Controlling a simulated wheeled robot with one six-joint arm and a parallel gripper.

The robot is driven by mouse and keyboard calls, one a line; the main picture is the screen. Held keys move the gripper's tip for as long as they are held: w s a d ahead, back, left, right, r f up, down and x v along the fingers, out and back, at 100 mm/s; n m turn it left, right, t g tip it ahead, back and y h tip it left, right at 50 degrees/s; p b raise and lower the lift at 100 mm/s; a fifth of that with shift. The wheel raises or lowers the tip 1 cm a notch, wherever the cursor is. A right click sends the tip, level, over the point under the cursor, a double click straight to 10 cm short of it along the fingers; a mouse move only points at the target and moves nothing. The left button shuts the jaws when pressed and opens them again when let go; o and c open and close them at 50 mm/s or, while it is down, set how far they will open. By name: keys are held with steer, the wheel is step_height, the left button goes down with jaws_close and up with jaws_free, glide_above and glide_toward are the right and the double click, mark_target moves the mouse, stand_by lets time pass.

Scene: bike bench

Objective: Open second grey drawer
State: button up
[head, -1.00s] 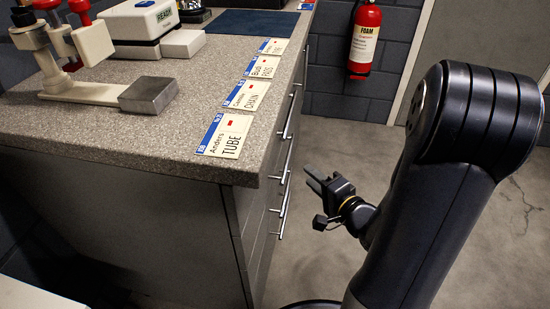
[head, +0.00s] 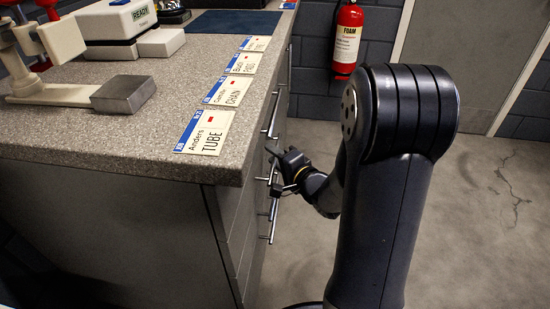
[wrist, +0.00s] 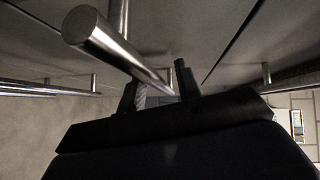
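The grey drawer fronts (head: 238,232) are on the bench's right side, with several silver bar handles; all look flush. My gripper (head: 272,156) is at these fronts, beside the handles below the top one (head: 270,112). In the wrist view, my gripper's two dark fingers (wrist: 160,92) stand apart. A thick round handle bar (wrist: 125,55) runs from the upper left toward the gap between them. I cannot tell whether the fingers touch it. Which drawer this handle belongs to is unclear, as my gripper hides part of the handles in the head view.
The speckled worktop (head: 150,160) carries paper labels along its edge, a metal block (head: 123,95) on a stand, and a white scale (head: 117,20). A fire extinguisher (head: 347,38) hangs on the back wall. The floor (head: 490,210) to the right is open.

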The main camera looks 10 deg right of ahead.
steer(key=shift+c, duration=0.2)
jaws_close()
stand_by(0.4)
